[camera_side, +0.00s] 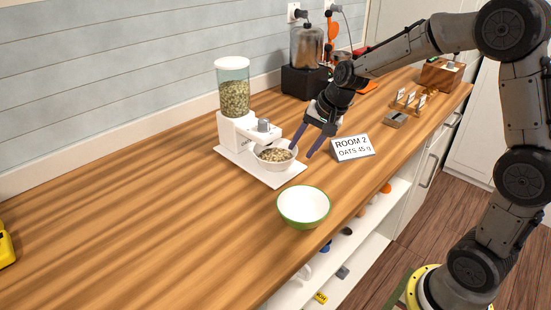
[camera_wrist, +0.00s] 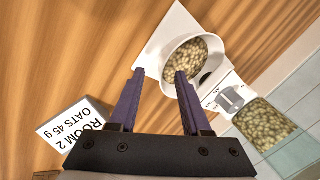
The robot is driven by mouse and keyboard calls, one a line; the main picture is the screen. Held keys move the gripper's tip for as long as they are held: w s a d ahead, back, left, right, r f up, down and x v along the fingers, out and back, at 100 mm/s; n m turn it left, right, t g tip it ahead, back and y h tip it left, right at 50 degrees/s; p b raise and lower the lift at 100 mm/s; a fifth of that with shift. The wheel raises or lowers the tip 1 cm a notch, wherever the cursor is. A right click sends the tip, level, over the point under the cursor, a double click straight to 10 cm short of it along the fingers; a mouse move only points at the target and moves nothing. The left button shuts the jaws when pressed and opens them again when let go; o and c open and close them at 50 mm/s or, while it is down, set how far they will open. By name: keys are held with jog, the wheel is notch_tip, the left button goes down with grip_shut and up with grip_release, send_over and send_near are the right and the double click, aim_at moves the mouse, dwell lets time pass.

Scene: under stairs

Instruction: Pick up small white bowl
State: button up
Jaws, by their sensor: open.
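The small white bowl (camera_side: 275,158) holds oat-like flakes and stands on the white base of a dispenser, under its spout. In the wrist view the bowl (camera_wrist: 167,53) lies just beyond my fingertips, its rim tilted in the picture. My gripper (camera_side: 302,153) is open and empty, with its purple fingers pointing down at the bowl's right side. In the wrist view my gripper (camera_wrist: 160,73) has its two fingers spread apart near the bowl's near wall. I cannot tell whether a finger touches the bowl.
The dispenser (camera_side: 234,95) rises behind the bowl. A sign reading ROOM 2, OATS 45 g (camera_side: 352,148) stands close to the right of my gripper. A larger green-rimmed bowl (camera_side: 304,207) is empty near the counter's front edge.

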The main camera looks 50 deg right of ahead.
aim_at(295, 153)
jog(key=shift+w+x, duration=0.15)
jog(key=shift+x, duration=1.15)
jog(key=shift+w+x, duration=0.15)
jog(key=shift+x, duration=1.2)
jog(key=shift+d+r, duration=0.15)
grip_shut()
jog(key=shift+s, duration=0.1)
